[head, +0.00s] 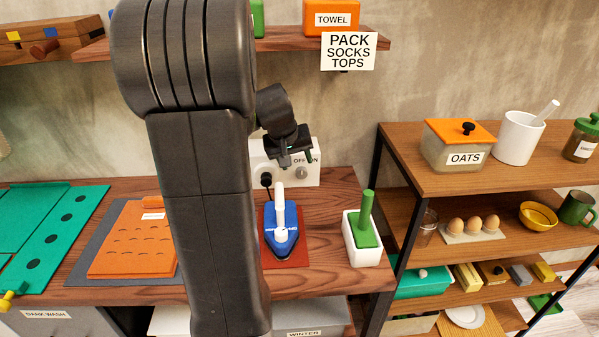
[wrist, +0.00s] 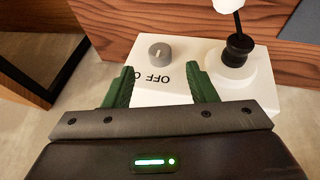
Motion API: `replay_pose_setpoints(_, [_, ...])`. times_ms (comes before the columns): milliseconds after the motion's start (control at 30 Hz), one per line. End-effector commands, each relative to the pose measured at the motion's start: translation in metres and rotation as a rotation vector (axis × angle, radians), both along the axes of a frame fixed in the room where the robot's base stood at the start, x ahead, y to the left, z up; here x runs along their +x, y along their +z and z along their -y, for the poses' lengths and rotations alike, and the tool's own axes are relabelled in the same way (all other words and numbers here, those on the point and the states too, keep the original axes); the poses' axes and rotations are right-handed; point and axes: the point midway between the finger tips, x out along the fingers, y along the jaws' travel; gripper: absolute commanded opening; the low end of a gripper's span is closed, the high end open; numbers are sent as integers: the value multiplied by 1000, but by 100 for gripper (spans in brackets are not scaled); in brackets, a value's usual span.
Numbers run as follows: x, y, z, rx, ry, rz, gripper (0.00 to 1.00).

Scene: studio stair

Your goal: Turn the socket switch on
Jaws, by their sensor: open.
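The socket switch is a grey round knob (wrist: 160,52) on a white socket panel (wrist: 263,92) on the wall. In the head view the knob (head: 301,173) sits at the panel's right side, under the OFF and ON lettering. A pale mark shows on the knob, but I cannot tell which setting it points to. In the wrist view the lettering is upside down; OFF shows, and ON is not readable. My gripper (wrist: 160,69) is open and empty, its green fingers spread either side of the lettering, with the knob just beyond the tips. My gripper also shows in the head view (head: 297,158).
A black plug (wrist: 238,47) sits in the socket beside the knob. A blue and white iron (head: 281,238) stands on a red mat below the panel. A white holder with a green-handled block (head: 364,238) stands to its right. A shelf (head: 280,40) overhangs above.

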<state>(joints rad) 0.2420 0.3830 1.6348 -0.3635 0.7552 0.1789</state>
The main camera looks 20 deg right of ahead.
Motion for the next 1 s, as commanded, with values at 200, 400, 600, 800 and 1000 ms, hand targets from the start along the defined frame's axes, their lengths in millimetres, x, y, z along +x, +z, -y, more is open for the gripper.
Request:
replay_pose_setpoints(200, [12,-38,14,1,-2,-2,52])
replay_pose_setpoints(400, [18,-55,20,0,0,-1,52])
replay_pose_setpoints(600, [20,-58,22,0,0,1,52])
replay_pose_setpoints(800, [20,-58,21,0,0,1,46])
replay_pose_setpoints(1000, [20,-58,21,0,0,0,7])
